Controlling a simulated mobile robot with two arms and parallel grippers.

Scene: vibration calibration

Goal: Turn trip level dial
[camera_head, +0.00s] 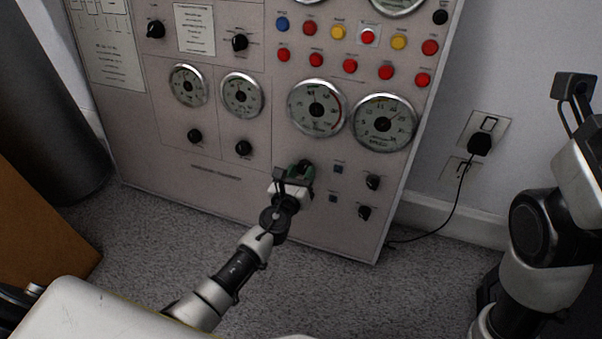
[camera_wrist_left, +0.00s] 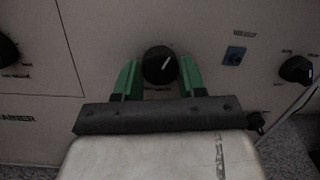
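A round black dial (camera_wrist_left: 160,66) with a white pointer mark sits on the panel, between the fingertips of my left gripper (camera_wrist_left: 159,80). The pointer tilts up and to the right. The green fingers stand on either side of the dial, with a small gap showing on each side. My left gripper is open and holds nothing. In the head view my left gripper (camera_head: 298,172) is at the lower middle of the panel and mostly hides this dial. The label under the dial is too small to read, so I cannot confirm its name. My right gripper is not visible; only part of that arm shows.
The grey panel (camera_head: 240,215) carries gauges, coloured buttons and other black knobs. Two knobs (camera_head: 372,182) (camera_head: 364,212) and small blue switches (camera_wrist_left: 234,56) are right of the dial. A plugged-in cord (camera_head: 462,205) hangs at the wall. Carpet (camera_head: 140,235) lies in front.

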